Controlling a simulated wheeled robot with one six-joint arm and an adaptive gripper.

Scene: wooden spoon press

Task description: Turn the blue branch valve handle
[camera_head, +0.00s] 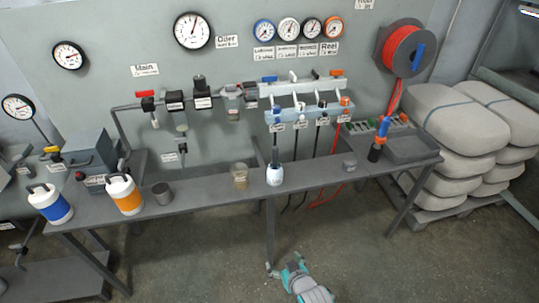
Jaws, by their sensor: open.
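A row of branch valve handles sits on the pale manifold on the wall panel. The blue branch valve handle (268,79) is the leftmost, beside a white, a black and an orange one. It is small here, and its exact turn is hard to tell. My gripper (284,263) is open and empty at the bottom centre. It appears low in front of the bench, well apart from the handle. Nothing hides the blue handle.
A narrow grey bench (206,187) crosses below the manifold. On it stand a blue-white jug (50,203), an orange-white jug (124,194), a grey cup (162,193), a jar (240,175) and a white bottle (274,175). Stacked sacks (455,125) stand right. The front floor is clear.

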